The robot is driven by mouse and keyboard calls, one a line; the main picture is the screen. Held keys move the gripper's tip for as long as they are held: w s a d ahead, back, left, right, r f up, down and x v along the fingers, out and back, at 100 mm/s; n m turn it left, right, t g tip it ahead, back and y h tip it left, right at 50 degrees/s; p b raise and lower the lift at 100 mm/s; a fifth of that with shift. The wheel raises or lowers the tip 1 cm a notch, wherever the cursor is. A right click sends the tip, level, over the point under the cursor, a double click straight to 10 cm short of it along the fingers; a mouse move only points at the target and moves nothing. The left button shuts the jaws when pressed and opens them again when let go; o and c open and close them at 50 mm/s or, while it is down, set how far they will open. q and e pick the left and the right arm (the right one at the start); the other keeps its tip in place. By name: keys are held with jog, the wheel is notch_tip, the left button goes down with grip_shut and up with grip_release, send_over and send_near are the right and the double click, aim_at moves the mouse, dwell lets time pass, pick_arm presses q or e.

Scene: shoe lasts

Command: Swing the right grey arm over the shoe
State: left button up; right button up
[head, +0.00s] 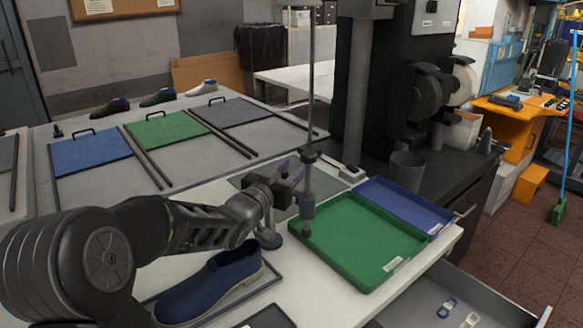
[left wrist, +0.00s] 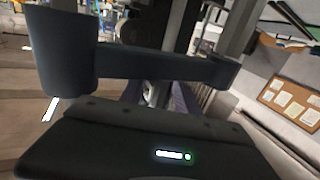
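A navy blue shoe (head: 210,288) lies on a dark-edged mat on the white table, at the bottom centre of the head view. My left gripper (head: 283,190) is behind and right of it, above table height, beside a dark grey upright (head: 308,205). My right gripper is not in view.
A green tray (head: 315,262) and a blue tray (head: 440,222) stand right of the gripper. A grey cup (head: 407,170) and a black machine (head: 395,100) are behind them. An open drawer (head: 478,290) is at lower right.

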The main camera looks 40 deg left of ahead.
pick_arm(q)
jog(key=shift+w, duration=0.1)
jog(key=shift+c, duration=0.5)
grip_shut()
dwell(0.9)
